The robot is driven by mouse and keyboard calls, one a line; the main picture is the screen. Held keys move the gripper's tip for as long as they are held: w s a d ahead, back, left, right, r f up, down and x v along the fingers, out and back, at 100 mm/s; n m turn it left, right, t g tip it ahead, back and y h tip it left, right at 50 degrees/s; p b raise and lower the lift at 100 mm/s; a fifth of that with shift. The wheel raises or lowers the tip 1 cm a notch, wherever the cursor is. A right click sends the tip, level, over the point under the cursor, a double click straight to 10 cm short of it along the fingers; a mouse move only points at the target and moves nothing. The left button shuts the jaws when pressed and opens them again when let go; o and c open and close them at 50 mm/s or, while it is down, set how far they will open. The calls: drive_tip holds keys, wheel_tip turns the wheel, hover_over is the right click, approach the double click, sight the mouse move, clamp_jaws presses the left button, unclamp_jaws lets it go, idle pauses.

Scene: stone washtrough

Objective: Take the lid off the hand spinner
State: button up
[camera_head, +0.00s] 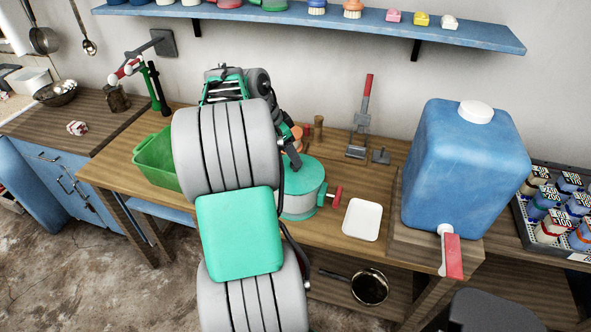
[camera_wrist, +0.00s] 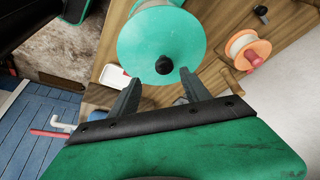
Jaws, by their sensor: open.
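The hand spinner (camera_head: 299,203) is a teal and grey drum with a red side handle, standing on the wooden bench and partly hidden behind my arm in the head view. Its lid (camera_wrist: 148,40) is a round teal disc with a small black knob (camera_wrist: 163,65) in the wrist view, and it sits on the spinner. My gripper (camera_wrist: 159,72) is open and empty, its two fingertips apart with the knob between them in the picture. I cannot tell how far the fingertips are above the lid.
A white tray (camera_head: 362,220) lies right of the spinner, and a big blue jug (camera_head: 462,165) with a red tap stands further right. A green basin (camera_head: 153,160) is at the left. An orange-rimmed round object (camera_wrist: 264,46) stands near the spinner. A blue shelf (camera_head: 350,22) hangs above.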

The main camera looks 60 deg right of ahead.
sight(295, 169)
drive_tip(key=x, duration=0.2)
drive_tip(key=p+x, duration=0.1)
drive_tip(key=x, duration=0.3)
drive_tip(key=shift+w+d+f+p, duration=0.3)
drive_tip(key=shift+f, duration=0.05)
clamp_jaws()
